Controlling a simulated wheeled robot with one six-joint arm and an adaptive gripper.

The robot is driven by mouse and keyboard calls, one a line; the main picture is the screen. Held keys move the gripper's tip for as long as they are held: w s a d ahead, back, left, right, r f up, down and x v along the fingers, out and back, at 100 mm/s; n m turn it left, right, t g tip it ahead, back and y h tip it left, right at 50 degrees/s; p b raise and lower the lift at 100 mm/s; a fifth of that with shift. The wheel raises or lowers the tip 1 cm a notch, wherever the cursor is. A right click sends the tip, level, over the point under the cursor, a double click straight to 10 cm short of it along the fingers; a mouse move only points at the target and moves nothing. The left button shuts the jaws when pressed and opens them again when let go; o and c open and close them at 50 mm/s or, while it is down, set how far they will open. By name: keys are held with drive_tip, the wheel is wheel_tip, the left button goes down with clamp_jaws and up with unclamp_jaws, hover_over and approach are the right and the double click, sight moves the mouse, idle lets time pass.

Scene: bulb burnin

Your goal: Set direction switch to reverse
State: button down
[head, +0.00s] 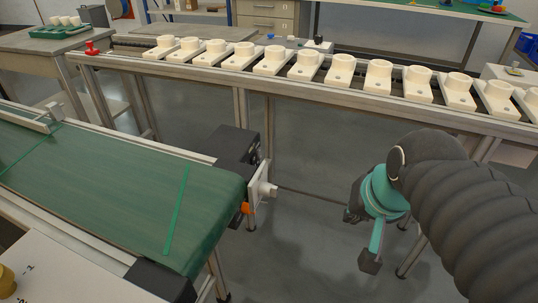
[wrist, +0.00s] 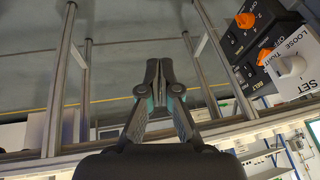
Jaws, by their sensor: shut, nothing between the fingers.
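In the wrist view, black control boxes are at the upper right. One has an orange knob (wrist: 264,55) by the word BELT, and another orange knob (wrist: 245,20) is above it. A white knob (wrist: 291,66) sits on a pale plate marked SET, LOOSE and a partly hidden word. I cannot tell which knob is the direction switch. In the head view the dark box (head: 236,148) is at the conveyor's end, with a white knob (head: 266,190) and an orange knob (head: 246,208). My gripper (wrist: 158,70) is shut and empty, apart from the boxes, to their right in the head view (head: 352,214).
The green conveyor belt (head: 110,190) fills the left of the head view. A long rail bench (head: 200,75) with several white sockets (head: 304,64) runs behind. A red knob (head: 92,47) is at its left end. Open floor (head: 315,240) lies between conveyor and gripper.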

sight(260, 154)
drive_tip(key=w+a+m+g+y, duration=0.1)
drive_tip(key=w+a+m+y, duration=0.2)
drive_tip(key=w+m, duration=0.6)
drive_tip(key=w+a+m+g+y+b, duration=0.1)
drive_tip(key=w+a+m+y, duration=0.2)
drive_tip(key=w+m, duration=0.7)
drive_tip(key=w, duration=0.3)
drive_tip(key=shift+r, duration=0.4)
drive_tip(key=shift+w, duration=0.1)
drive_tip(key=a+r+b+x, duration=0.1)
drive_tip(key=a+x, duration=0.1)
drive_tip(key=x, duration=1)
drive_tip(key=shift+w+a, duration=0.25)
drive_tip(key=shift+a, duration=0.2)
drive_tip(key=shift+r, duration=0.1)
